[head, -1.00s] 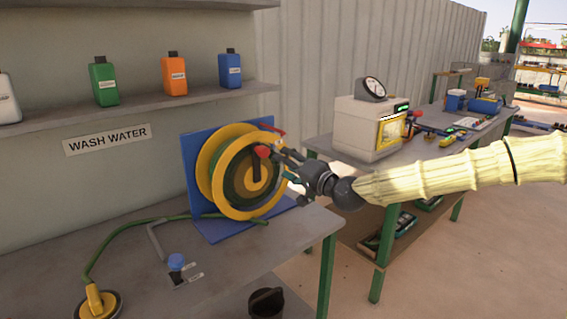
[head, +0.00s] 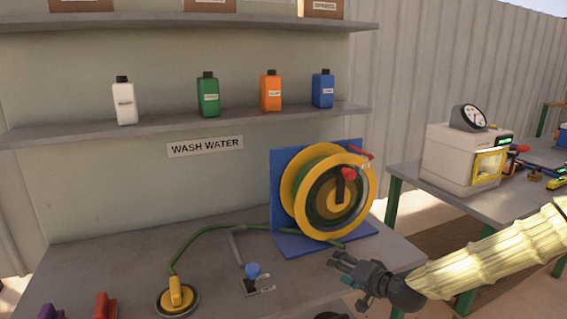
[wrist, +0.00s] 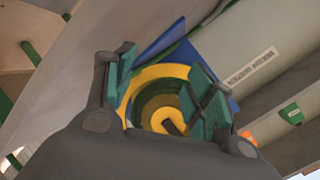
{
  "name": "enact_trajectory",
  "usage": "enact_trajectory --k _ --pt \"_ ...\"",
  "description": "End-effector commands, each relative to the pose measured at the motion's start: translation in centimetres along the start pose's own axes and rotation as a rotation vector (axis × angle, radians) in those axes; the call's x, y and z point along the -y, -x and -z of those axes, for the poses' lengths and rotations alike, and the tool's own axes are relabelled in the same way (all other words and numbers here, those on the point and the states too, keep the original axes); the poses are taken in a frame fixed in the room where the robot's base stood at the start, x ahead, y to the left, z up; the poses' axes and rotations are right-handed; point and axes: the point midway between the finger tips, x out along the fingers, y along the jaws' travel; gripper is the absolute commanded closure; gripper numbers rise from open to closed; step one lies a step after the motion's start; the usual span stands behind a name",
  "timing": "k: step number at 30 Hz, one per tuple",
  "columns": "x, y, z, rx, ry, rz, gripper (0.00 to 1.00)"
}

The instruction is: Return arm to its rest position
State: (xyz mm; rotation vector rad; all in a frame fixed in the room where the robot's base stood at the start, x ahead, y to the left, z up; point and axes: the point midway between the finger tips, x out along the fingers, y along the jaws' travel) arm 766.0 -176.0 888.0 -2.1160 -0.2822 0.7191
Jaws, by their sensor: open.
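My gripper (head: 338,259) is in the lower right of the head view, in front of the bench edge and below the hose reel. Its jaws are open and hold nothing. In the wrist view its two green-padded fingers (wrist: 160,95) stand apart, with the reel (wrist: 157,100) showing between them at a distance. My arm, in a pale yellow sleeve, comes in from the right edge. The yellow hose reel (head: 300,190) with a red crank knob stands on a blue base on the bench. The gripper does not touch it.
A green hose (head: 205,232) runs over the bench (head: 110,262) to a yellow nozzle (head: 175,292). A blue-topped valve (head: 253,271) stands near the front. Bottles line the shelf (head: 60,132) above. A white machine (head: 455,155) stands on the right table (head: 415,180).

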Motion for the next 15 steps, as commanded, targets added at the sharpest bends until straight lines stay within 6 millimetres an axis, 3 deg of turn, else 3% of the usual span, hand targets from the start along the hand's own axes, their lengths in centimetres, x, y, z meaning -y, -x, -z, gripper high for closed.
enact_trajectory --k 1,8,15 --pt "-1.5 -0.1 -2.3 0.035 0.012 -0.035 0.45" --pt "-7.9 0.7 -11.5 0.177 0.062 -0.182 0.45" --pt "-15.3 4.4 -21.3 0.346 0.135 -0.355 0.45"
